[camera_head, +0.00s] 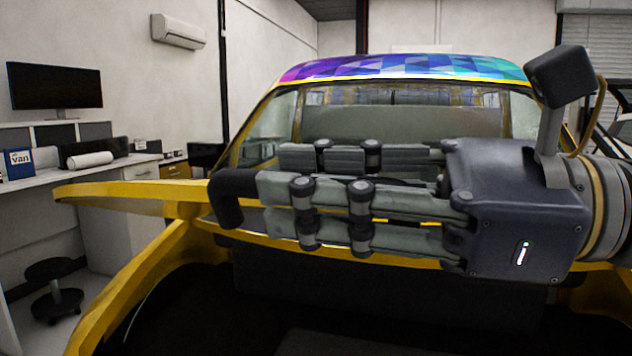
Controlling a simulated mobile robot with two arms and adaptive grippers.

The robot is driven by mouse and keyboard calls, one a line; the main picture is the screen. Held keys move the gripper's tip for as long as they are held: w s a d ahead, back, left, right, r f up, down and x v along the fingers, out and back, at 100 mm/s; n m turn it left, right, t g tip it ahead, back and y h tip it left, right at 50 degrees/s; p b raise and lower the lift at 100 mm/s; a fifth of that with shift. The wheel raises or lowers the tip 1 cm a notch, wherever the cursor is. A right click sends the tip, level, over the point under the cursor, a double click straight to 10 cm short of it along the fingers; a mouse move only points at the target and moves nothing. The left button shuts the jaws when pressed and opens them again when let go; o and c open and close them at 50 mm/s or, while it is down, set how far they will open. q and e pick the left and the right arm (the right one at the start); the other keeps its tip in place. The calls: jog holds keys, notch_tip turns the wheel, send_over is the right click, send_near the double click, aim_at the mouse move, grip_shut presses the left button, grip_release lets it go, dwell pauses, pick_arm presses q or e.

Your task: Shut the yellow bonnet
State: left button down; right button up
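The yellow bonnet (130,191) shows as a thin, nearly edge-on panel across the front of the car. Its left corner sticks out over the left wing, and it is raised above the dark front bay (230,310). My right gripper (265,190) comes in from the right and fills the middle of the view. Its grey fingers are straight, point left and look open. They cover much of the bonnet, and I cannot tell whether they touch it. A dark curved piece shows at the finger ends. My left gripper is not in view.
The car's windscreen (400,122) and multicoloured roof (400,67) are behind the gripper. On the left are a desk (60,174) with a monitor (55,86), and a black stool (55,290). Another vehicle (619,125) shows at the right edge.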

jog(key=shift+w+d+r, duration=0.1)
jog(key=shift+w, duration=0.15)
dwell(0.4)
